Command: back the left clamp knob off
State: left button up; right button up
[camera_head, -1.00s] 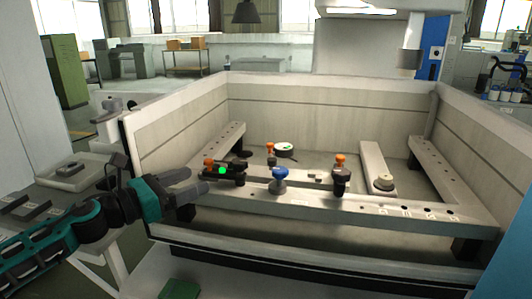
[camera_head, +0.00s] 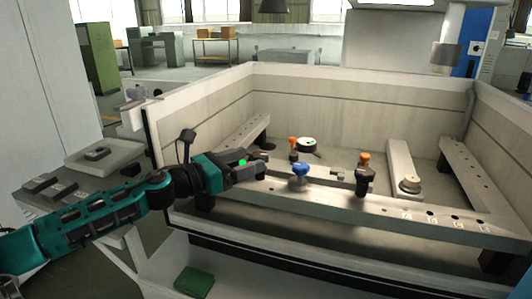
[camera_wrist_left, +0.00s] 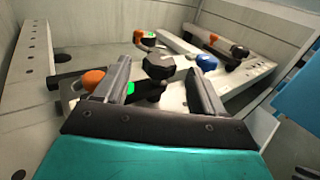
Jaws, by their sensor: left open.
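The left clamp is a dark bar with a green spot (camera_wrist_left: 129,88), an orange knob (camera_wrist_left: 93,80) at its near end and a black lobed knob (camera_wrist_left: 158,66), in the left wrist view. My left gripper (camera_wrist_left: 158,70) is open, one finger on each side of the black knob in that view. I cannot tell whether the fingers touch it. In the head view my left gripper (camera_head: 260,166) reaches over the tank's front left rim and covers most of the left clamp; its green spot (camera_head: 241,161) still shows. My right gripper is not in view.
A blue knob (camera_head: 300,170) stands on the front rail (camera_head: 330,200), right of my gripper. Another clamp with an orange top (camera_head: 365,160) is further right. Behind are an orange-topped post (camera_head: 293,145) and a round dial (camera_head: 307,145). The tank walls (camera_head: 350,92) enclose them.

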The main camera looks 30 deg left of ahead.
aim_at(258, 152)
pick_arm(q)
jog(key=p+x, duration=0.1)
jog(key=x, duration=0.3)
jog(key=shift+w+r, duration=0.15)
jog(key=shift+w, duration=0.05)
jog(key=shift+p+x, duration=0.35)
jog(key=shift+x, duration=0.6)
jog(key=shift+c, duration=0.5)
